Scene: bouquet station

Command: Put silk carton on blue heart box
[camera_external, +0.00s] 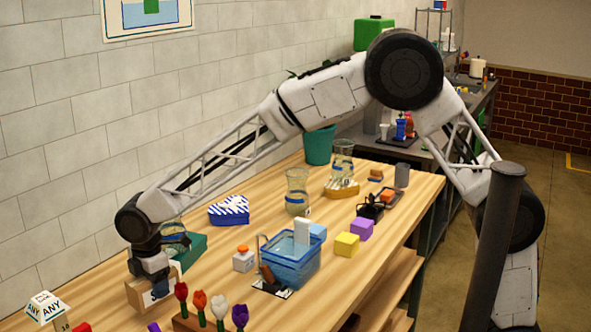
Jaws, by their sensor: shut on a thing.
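A tan carton (139,295) with a white label, its lettering mostly hidden, stands at the near left of the wooden table; it appears to be the silk carton. My gripper (152,281) points down over it and is shut on it. I cannot tell whether the carton touches the table. The blue heart box (229,211), with white stripes on its lid, lies farther back near the wall, up and right of my gripper. Its top looks clear.
A green box (190,253) sits right behind my gripper. Several tulips (211,307) stand close in front.

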